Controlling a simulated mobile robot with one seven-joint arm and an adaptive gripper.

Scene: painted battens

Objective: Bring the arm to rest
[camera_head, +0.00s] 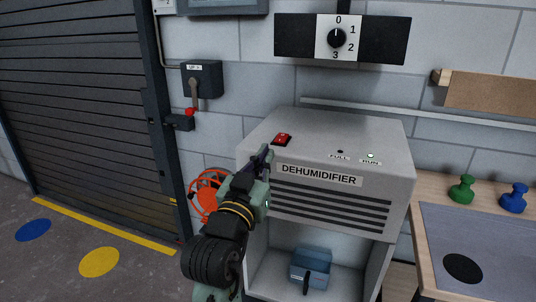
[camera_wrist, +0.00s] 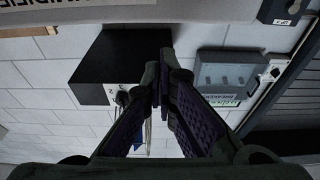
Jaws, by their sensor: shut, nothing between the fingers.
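My gripper (camera_head: 263,158) is shut with nothing in it. In the wrist view the two fingertips (camera_wrist: 160,84) meet in front of the wall. The grey dehumidifier (camera_head: 345,150) has a green light lit at RUN (camera_head: 370,155); the FULL light (camera_head: 340,152) is dark. A blue tank (camera_head: 311,267) with a dark handle sits in the open bay below.
A rotary dial (camera_head: 337,38) is on the wall above, and a lever switch box (camera_head: 202,79) is at left. An orange hose reel (camera_head: 206,192) hangs behind my arm. Floor at left is open.

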